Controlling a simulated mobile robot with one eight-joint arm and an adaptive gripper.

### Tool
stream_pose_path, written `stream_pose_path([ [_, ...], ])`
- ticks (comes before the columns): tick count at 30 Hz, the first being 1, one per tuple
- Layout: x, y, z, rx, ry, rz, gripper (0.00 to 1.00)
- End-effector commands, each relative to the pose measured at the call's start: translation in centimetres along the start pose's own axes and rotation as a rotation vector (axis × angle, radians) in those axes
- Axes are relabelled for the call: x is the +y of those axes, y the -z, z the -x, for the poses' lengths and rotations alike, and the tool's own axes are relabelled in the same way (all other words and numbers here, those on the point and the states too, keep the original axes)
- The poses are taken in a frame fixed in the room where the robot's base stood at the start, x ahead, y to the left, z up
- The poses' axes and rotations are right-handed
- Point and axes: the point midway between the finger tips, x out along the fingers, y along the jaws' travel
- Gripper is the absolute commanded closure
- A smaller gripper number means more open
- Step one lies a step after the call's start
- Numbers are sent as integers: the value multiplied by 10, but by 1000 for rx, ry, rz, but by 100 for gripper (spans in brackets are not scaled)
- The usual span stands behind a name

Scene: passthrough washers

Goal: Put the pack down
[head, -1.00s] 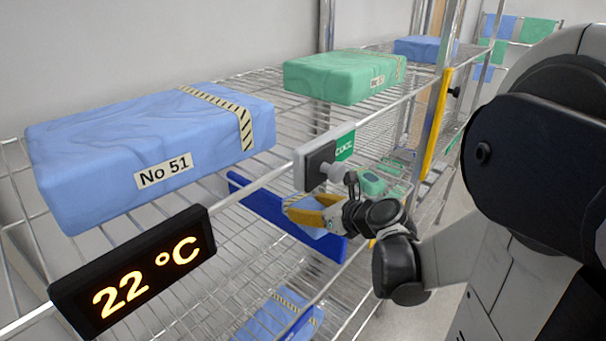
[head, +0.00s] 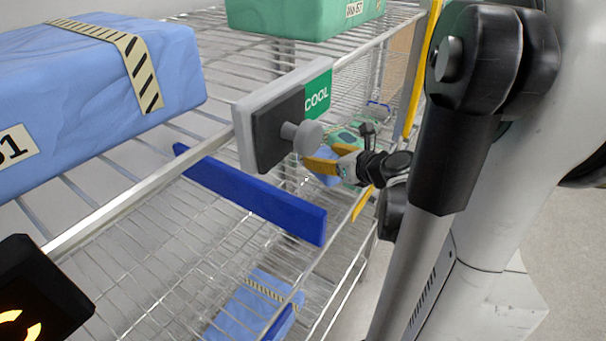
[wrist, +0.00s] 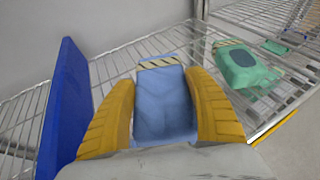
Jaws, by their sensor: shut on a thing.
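In the wrist view my gripper (wrist: 163,110) has its two yellow fingers shut on a small blue wrapped pack (wrist: 163,90) with a striped tape band at its far end. The pack is held above the wire shelf (wrist: 120,75); I see no contact with the shelf. In the head view my gripper (head: 322,166) is beyond the grey knob and plate, and only part of the blue pack (head: 326,180) shows behind the fingers.
A blue divider (wrist: 66,105) stands left of my gripper. A green pack (wrist: 244,68) with a dark oval window lies to the right on the shelf. Bare wire shelf shows ahead. Larger packs, one blue (head: 90,75) and one green (head: 295,15), lie on the upper shelf.

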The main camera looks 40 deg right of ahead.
Motion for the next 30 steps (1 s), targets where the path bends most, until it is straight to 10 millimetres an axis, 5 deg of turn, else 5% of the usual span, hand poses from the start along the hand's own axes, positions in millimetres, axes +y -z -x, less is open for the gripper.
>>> stream_pose_path([
  [6,23,11,-36,0,-1,1,77],
  [11,26,15,-43,0,1,-1,77],
  [18,26,48,-56,0,1,-1,77],
  [29,26,51,-57,0,1,-1,77],
  [30,26,50,-57,0,1,-1,28],
])
